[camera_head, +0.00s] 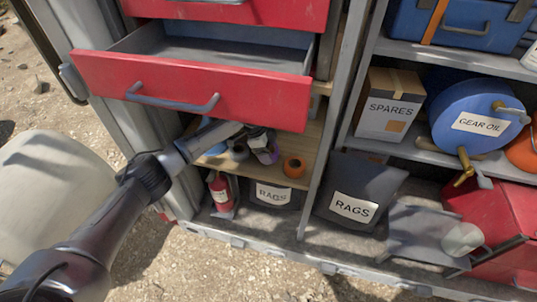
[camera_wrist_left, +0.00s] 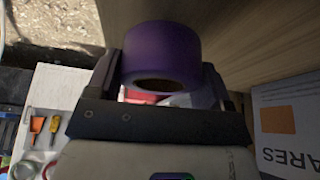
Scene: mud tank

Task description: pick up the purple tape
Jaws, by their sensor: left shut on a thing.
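The purple tape (camera_head: 268,155) is a thick roll on the wooden shelf level below the open red drawer, partly covered by my gripper in the head view. My left gripper (camera_head: 260,142) reaches in under the drawer and is shut on it. In the left wrist view the purple tape (camera_wrist_left: 162,48) sits between the two fingers of the left gripper (camera_wrist_left: 163,75), one finger on each side. I cannot tell whether the tape touches the shelf. My right gripper is not in view.
The open red drawer (camera_head: 190,85) overhangs the shelf. An orange roll (camera_head: 294,167) lies right of the tape. A red fire extinguisher (camera_head: 220,190) and RAGS containers (camera_head: 358,190) stand below. A SPARES box (camera_head: 390,100) and blue GEAR OIL drum (camera_head: 470,108) are at right.

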